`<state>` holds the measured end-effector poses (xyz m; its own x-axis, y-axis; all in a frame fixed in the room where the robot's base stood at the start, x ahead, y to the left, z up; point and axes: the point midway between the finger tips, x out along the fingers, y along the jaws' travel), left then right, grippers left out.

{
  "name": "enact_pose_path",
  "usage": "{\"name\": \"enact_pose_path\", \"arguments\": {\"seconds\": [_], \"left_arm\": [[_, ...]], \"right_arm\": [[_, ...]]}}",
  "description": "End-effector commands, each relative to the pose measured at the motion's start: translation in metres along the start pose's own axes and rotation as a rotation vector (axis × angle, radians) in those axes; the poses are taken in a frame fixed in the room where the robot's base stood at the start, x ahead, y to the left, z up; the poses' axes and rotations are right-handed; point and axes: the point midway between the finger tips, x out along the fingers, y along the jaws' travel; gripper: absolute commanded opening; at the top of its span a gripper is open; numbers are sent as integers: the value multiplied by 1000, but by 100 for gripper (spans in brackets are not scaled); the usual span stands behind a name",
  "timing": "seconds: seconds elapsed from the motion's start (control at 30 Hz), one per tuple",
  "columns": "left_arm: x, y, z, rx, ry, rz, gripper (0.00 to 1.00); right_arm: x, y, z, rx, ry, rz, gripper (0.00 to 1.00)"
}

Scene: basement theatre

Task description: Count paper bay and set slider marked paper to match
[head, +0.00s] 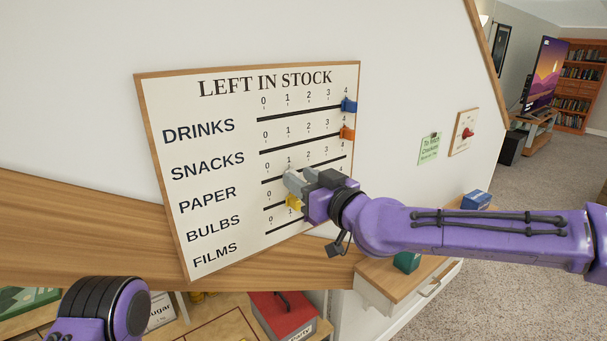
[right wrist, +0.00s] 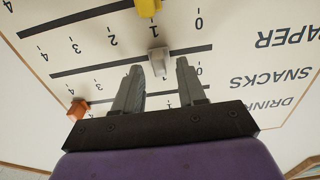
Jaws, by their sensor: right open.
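The white "LEFT IN STOCK" board (head: 215,125) hangs on the wall with rows for drinks, snacks, paper, bulbs and films. My right gripper (head: 290,182) is open at the paper row and covers part of it in the head view. In the right wrist view, upside down, a grey slider (right wrist: 159,61) sits on the paper track near 1. The open fingers (right wrist: 156,73) point at it from either side; contact cannot be told. A yellow slider (head: 293,202) is near 1 on the bulbs row. My left gripper is out of view. I cannot identify the paper bay.
Blue (head: 349,105) and orange (head: 347,133) sliders stand at 4 on drinks and snacks. Below are a red box (head: 283,315) and a partly hidden shelf. A green note (head: 430,148) and a red switch (head: 467,133) are on the wall to the right.

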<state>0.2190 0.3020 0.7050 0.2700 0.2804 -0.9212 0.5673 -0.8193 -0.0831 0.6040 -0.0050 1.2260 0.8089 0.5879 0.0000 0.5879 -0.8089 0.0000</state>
Motion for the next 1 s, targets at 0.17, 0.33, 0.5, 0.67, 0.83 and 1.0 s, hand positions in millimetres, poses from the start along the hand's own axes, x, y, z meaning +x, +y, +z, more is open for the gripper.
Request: {"name": "enact_pose_path", "arguments": {"seconds": [0.17,0.33,0.5,0.67,0.83,1.0], "left_arm": [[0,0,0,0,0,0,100],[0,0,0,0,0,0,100],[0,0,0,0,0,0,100],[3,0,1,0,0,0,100],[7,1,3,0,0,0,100],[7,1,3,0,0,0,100]], "right_arm": [[3,0,0,-1,1,-1,40],[2,0,0,0,0,0,14],[2,0,0,0,0,0,0],[3,14,1,0,4,3,0],[2,43,0,0,5,4,0],[2,51,0,-1,1,1,0]]}}
